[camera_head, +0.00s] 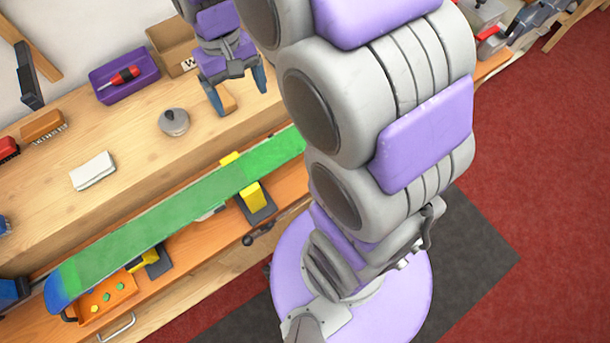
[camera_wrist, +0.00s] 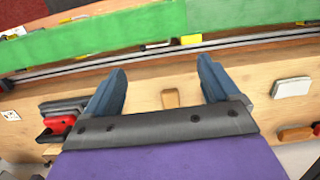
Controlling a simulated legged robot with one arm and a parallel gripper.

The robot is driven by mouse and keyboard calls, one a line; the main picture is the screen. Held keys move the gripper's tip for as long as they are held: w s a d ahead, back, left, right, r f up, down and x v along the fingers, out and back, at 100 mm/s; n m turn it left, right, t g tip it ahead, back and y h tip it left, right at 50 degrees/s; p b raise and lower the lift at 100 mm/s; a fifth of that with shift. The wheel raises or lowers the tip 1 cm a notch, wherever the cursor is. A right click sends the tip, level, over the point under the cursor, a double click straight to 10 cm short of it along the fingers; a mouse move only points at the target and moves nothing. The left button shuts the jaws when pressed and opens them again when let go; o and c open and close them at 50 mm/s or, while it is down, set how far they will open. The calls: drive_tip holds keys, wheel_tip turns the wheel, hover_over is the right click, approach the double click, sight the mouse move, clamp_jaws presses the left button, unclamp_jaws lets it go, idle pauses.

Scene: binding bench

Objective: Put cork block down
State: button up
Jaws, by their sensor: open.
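The cork block (camera_head: 226,101) is a small tan block on the wooden bench. It also shows in the wrist view (camera_wrist: 170,98), between the two fingers, with a visible gap on each side. My gripper (camera_head: 238,100) is over the bench, its blue fingers spread wide around the block. The same open fingers show in the wrist view (camera_wrist: 160,68), holding nothing. The head view does not make clear how high the fingers are above the bench top.
A green snowboard (camera_head: 170,212) lies along the bench's front. A purple tray (camera_head: 106,73) with a red screwdriver, a cardboard box (camera_head: 166,37), a grey round-knobbed item (camera_head: 173,122), a white cloth (camera_head: 93,171) and brushes (camera_head: 43,126) are around. Bench between cloth and grey item is clear.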

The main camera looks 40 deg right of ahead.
drive_tip(key=s+f, duration=0.2)
drive_tip(key=s, duration=2)
drive_tip(key=shift+d+f, duration=0.15)
drive_tip(key=shift+d, duration=0.05)
drive_tip(key=shift+w, duration=0.15)
